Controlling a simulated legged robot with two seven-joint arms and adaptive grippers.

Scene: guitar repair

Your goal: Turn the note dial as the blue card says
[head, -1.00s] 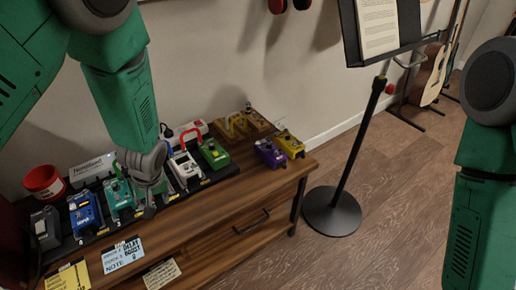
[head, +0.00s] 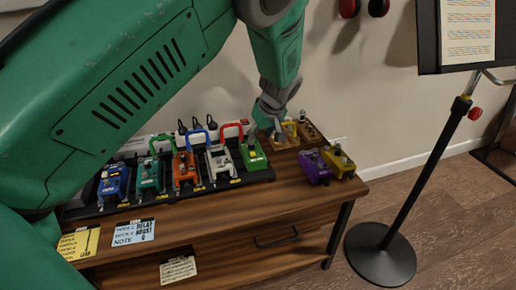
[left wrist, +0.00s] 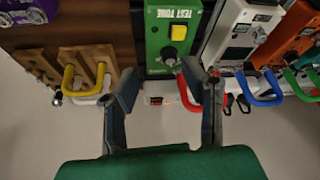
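The green pedal (head: 253,154) is at the right end of the row on the pedalboard. My left gripper (head: 268,122) is above and behind this pedal. In the left wrist view its two fingers (left wrist: 163,85) are spread either side of the dial, with nothing between them; I cannot tell if they touch it. The blue card (head: 134,231) lies on the table front, with a "NOTE" line whose last character is too small to read surely. My right gripper is not in view.
White (head: 222,164), orange (head: 185,172), teal (head: 149,178) and blue (head: 113,184) pedals stand to the left, with coloured cables behind. Purple (head: 314,167) and yellow (head: 339,162) pedals sit right on the bare wood. A music stand (head: 381,253) is beside the table.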

